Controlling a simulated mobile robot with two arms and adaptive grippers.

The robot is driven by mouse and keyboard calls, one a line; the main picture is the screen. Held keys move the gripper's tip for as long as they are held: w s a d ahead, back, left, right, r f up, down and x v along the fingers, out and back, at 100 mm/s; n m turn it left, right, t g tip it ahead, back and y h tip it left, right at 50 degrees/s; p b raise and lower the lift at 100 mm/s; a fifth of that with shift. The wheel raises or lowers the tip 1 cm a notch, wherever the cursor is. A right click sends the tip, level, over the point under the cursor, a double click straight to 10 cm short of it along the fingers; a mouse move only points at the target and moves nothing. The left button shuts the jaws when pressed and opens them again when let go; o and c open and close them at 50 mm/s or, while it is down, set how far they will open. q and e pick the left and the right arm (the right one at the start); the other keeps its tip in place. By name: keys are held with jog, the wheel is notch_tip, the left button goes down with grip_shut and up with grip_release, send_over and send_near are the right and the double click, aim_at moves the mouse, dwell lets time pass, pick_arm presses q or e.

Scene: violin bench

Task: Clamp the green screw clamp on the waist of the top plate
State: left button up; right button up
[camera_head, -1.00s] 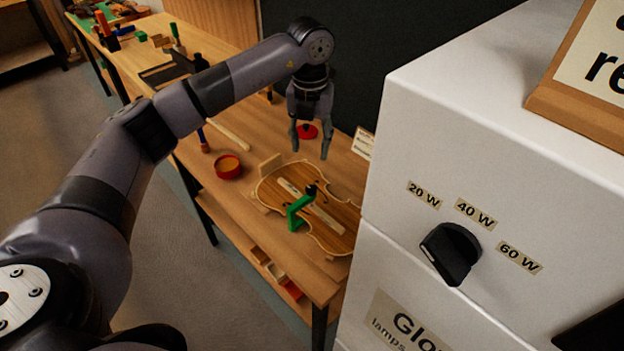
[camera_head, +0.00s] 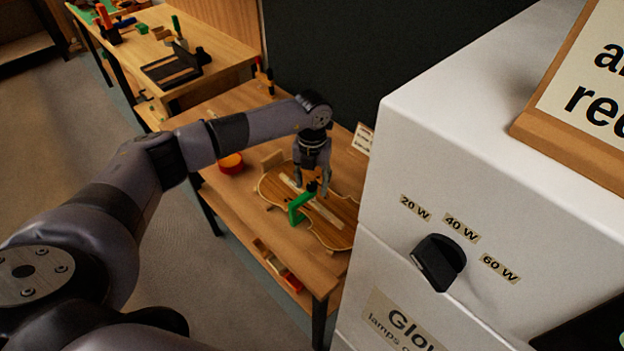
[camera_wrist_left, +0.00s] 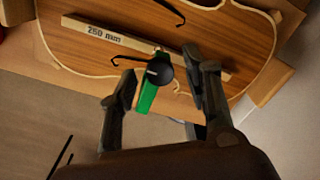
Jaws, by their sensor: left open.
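The violin top plate (camera_head: 272,190) lies on the bench, with a pale bar marked 250 mm (camera_wrist_left: 97,35) across it. The green screw clamp (camera_head: 299,208) stands at the plate's near edge, by the waist. In the left wrist view its green frame (camera_wrist_left: 147,97) and black knob (camera_wrist_left: 159,72) show between my fingers. My left gripper (camera_head: 312,188) is open and down around the clamp's top; the wrist view shows gaps beside the knob (camera_wrist_left: 167,84). Whether the clamp's jaws grip the plate is hidden. My right gripper is out of view.
A white cabinet (camera_head: 400,140) with a black dial (camera_head: 438,262) fills the right side. A red round tin (camera_head: 231,163) and a wooden block (camera_head: 272,160) sit by the plate. A second bench (camera_head: 225,50) with tools stands behind. Small boxes lie on the lower shelf (camera_head: 245,232).

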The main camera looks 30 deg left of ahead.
pick_arm(q)
grip_shut()
dwell(0.4)
jog(key=m+b, duration=0.3)
jog(key=shift+f+m, duration=0.2)
jog(key=shift+m, duration=0.1)
jog(key=m+b, duration=0.3)
jog(key=shift+m, duration=0.3)
jog(key=m+b, duration=0.3)
jog(key=shift+m, duration=0.3)
jog(key=m+b, duration=0.2)
jog(key=m, duration=0.1)
jog(key=shift+m, duration=0.3)
jog(key=m+b, duration=0.2)
jog(key=m, duration=0.1)
jog(key=shift+r, duration=0.1)
jog(key=shift+r+m+b, duration=0.1)
jog(key=shift+m+b, duration=0.3)
jog(key=shift+m, duration=0.9)
